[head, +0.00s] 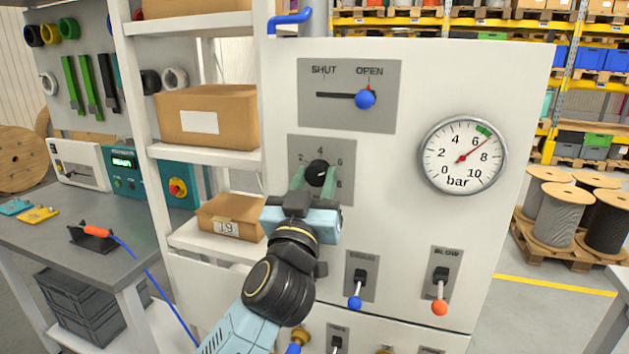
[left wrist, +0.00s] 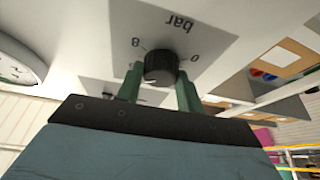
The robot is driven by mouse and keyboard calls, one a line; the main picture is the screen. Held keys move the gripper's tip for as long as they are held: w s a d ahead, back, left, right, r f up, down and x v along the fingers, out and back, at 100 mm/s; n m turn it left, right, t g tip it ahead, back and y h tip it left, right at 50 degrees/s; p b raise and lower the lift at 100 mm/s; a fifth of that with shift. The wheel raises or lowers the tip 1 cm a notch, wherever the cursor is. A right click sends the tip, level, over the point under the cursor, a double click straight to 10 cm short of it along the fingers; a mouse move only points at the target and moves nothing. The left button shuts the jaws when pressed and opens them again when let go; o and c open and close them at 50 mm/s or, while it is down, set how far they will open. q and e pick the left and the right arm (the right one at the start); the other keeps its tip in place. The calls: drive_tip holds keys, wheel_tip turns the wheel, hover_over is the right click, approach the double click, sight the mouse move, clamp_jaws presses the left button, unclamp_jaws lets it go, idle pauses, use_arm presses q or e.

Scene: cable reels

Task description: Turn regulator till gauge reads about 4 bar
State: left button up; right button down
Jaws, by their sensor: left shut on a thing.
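The regulator knob (head: 317,173) is black and round, on a grey plate marked with numbers on the white panel. My left gripper (head: 315,184) has its green fingers on either side of the knob and is shut on it. In the left wrist view the knob (left wrist: 161,67) sits between the two fingers, by the word "bar". The gauge (head: 462,176) is a white dial at the right of the panel. Its red needle points between 6 and 8, nearer 6. A green band lies near 6. The right gripper is not in view.
Above the knob is a shut/open slider with a blue handle (head: 365,99), at OPEN. Below are levers with a blue tip (head: 355,302) and an orange tip (head: 439,308). Shelves with cardboard boxes (head: 207,117) stand left of the panel, near a grey bench (head: 95,218).

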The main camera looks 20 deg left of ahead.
use_arm(q)
drive_tip(key=n+y+p, duration=0.1)
drive_tip(key=n+p, duration=0.1)
drive_tip(key=p, duration=0.1)
drive_tip(key=n+g+y+p, duration=0.1)
drive_tip(key=n+p, duration=0.2)
drive_tip(key=n+y+p, duration=0.2)
drive_tip(key=n, duration=0.1)
drive_tip(key=shift+d+r+g+p, duration=0.15)
drive_tip(key=shift+r+g+p, duration=0.15)
drive_tip(key=shift+p, duration=0.1)
drive_tip(key=shift+n+p, duration=0.35)
drive_tip(key=shift+n, duration=0.35)
drive_tip(key=n+g+y, duration=0.1)
drive_tip(key=n, duration=0.2)
drive_tip(key=shift+f+p, duration=0.15)
drive_tip(key=shift+p, duration=0.2)
drive_tip(key=n+g, duration=0.1)
drive_tip(key=n, duration=0.2)
drive_tip(key=n+g, duration=0.1)
drive_tip(key=n, duration=0.2)
drive_tip(key=shift+y, duration=0.4)
drive_tip(key=shift+g, duration=0.3)
drive_tip(key=o, duration=1)
